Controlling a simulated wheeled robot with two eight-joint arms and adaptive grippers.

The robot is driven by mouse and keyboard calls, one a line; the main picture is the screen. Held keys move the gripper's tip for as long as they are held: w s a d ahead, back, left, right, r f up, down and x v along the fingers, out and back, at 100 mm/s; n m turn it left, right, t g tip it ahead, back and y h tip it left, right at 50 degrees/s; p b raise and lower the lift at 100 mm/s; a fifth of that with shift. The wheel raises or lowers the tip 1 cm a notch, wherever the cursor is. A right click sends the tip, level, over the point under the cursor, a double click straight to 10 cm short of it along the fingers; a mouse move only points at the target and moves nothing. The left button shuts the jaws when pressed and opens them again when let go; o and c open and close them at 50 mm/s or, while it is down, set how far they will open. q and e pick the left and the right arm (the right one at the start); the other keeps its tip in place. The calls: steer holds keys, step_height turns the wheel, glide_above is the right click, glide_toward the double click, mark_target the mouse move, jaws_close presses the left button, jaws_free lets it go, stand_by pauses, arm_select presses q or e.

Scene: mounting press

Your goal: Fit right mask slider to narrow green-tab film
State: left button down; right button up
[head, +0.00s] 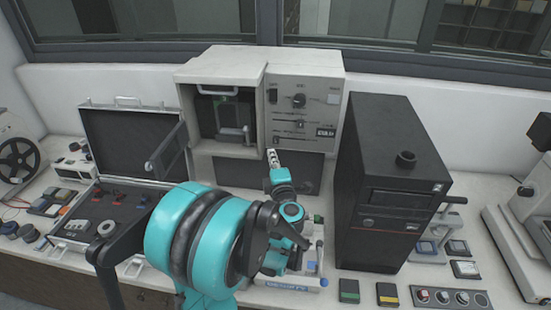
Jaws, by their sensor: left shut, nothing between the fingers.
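The cream mounting press (222,65) stands at the back of the bench. My left gripper (272,157) is shut and empty, just below the lower-left corner of the panel. Whether it touches the press cannot be told. My right gripper is not in view.
A black tower unit (390,185) stands close on the right. An open case (130,135) lies on the left. Small boxes with green (349,291) and yellow (387,294) labels lie at the front, beside a strip of round knobs (436,298).

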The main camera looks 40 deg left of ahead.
arm_select(q)
steer(key=x, duration=0.6)
steer(key=shift+w+b, duration=0.2)
steer(key=shift+b, duration=0.15)
steer(key=shift+d, duration=0.1)
steer(key=w+d, duration=0.1)
steer(key=d, duration=0.1)
steer(key=w+d, duration=0.1)
steer(key=d, duration=0.1)
steer(key=w+d, duration=0.1)
steer(key=d, duration=0.2)
steer(key=shift+w+b, duration=0.3)
steer(key=shift+w, duration=0.1)
steer(key=shift+a, duration=0.1)
